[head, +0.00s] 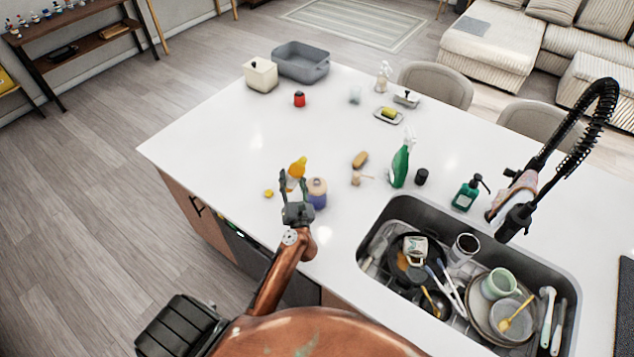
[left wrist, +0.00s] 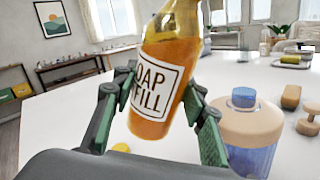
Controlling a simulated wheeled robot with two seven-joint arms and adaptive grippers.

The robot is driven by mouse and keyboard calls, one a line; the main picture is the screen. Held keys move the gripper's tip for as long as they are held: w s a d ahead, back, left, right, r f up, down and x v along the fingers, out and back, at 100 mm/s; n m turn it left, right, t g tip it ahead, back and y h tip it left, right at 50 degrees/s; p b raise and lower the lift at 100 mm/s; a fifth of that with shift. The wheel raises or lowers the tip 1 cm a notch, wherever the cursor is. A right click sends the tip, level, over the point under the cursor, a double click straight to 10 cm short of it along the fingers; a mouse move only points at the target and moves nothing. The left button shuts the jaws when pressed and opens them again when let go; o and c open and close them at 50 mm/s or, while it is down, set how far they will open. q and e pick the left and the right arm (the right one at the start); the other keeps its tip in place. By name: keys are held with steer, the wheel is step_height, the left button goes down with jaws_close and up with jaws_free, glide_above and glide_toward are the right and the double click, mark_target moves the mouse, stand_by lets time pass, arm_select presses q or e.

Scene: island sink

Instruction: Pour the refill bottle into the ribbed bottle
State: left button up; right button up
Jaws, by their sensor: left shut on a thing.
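The refill bottle (head: 297,170) holds amber liquid and has a white label reading SOAP REFILL; the left wrist view shows it up close (left wrist: 163,70). My left gripper (head: 295,184) is shut on it, with a finger on each side in the left wrist view (left wrist: 160,105). The bottle leans, its top toward the right in the left wrist view, where its neck is cut off. The bottle with a beige upper part and blue lower part (head: 317,193), seemingly the ribbed one, stands upright just right of the gripper; it also shows in the left wrist view (left wrist: 247,130). My right gripper is not in view.
A small yellow cap (head: 268,193) lies left of the gripper. A brush (head: 360,159), a wooden piece (head: 356,180) and a green spray bottle (head: 400,163) stand to the right. The sink (head: 385,215) holds dishes. The counter's left part is clear.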

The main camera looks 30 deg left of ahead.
mark_target(288, 190)
arm_select(q)
steer(key=shift+r+m, duration=0.5)
steer(key=shift+d+f+m+t+b, duration=0.2)
steer(key=shift+m+t+b, duration=0.4)
steer(key=shift+m, duration=0.4)
steer(key=shift+s+a+f+m+b, duration=0.15)
steer(key=shift+m+b, duration=0.15)
steer(key=shift+m, duration=0.25)
steer(key=shift+w+a+m+b, duration=0.15)
steer(key=shift+m+b, duration=0.1)
steer(key=shift+m, duration=0.3)
steer(key=f+b, duration=0.1)
steer(key=f+m+b, duration=0.1)
steer(key=f+t+b, duration=0.1)
steer(key=shift+s+a+f+h, duration=0.15)
steer(key=shift+s+a+h, duration=0.1)
steer(key=shift+a+h, duration=0.05)
steer(key=shift+a+f+m+b, duration=0.15)
steer(key=shift+f+m+b, duration=0.1)
steer(key=shift+m+b, duration=0.3)
steer(key=shift+r+m+p, duration=0.25)
steer(key=shift+r+p, duration=0.15)
steer(key=shift+r, duration=0.05)
steer(key=shift+s+a+m+b, duration=0.2)
steer(key=shift+m+b, duration=0.1)
steer(key=shift+m, duration=0.4)
steer(key=shift+a+r+m+t+h, duration=0.1)
steer(key=shift+r+m+t+h, duration=0.2)
steer(key=shift+r+m+t, duration=0.1)
steer(key=shift+r, duration=0.1)
